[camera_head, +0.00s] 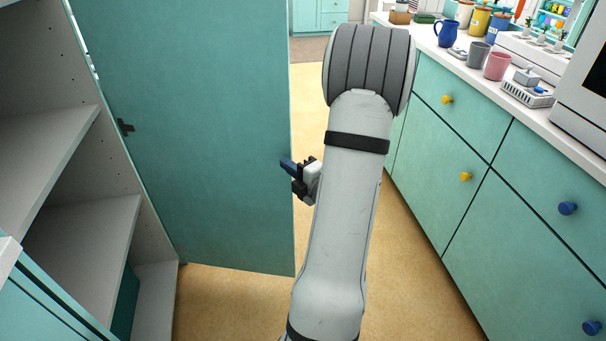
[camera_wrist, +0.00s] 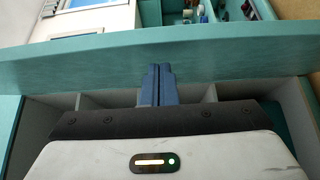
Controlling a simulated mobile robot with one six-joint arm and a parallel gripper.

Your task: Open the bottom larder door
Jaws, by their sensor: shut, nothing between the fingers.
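The larder door (camera_head: 200,140) is a tall teal panel standing wide open at the left of the head view. Its inner face shows, with a small dark catch (camera_head: 125,127) on it. The open larder (camera_head: 70,180) with bare grey shelves is to its left. My gripper (camera_head: 287,164) is at the door's free edge, with its dark blue fingers over the inner face. In the wrist view the fingers (camera_wrist: 158,70) are shut together and empty, their tips at the door (camera_wrist: 80,62). I cannot tell whether they touch it. The door's outer face and handle are hidden.
A teal counter (camera_head: 460,150) with yellow and blue knobs runs along the right. Cups, a blue jug (camera_head: 447,33) and a small white appliance (camera_head: 528,93) stand on its top. Tan floor (camera_head: 235,300) is clear between the larder and the counter.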

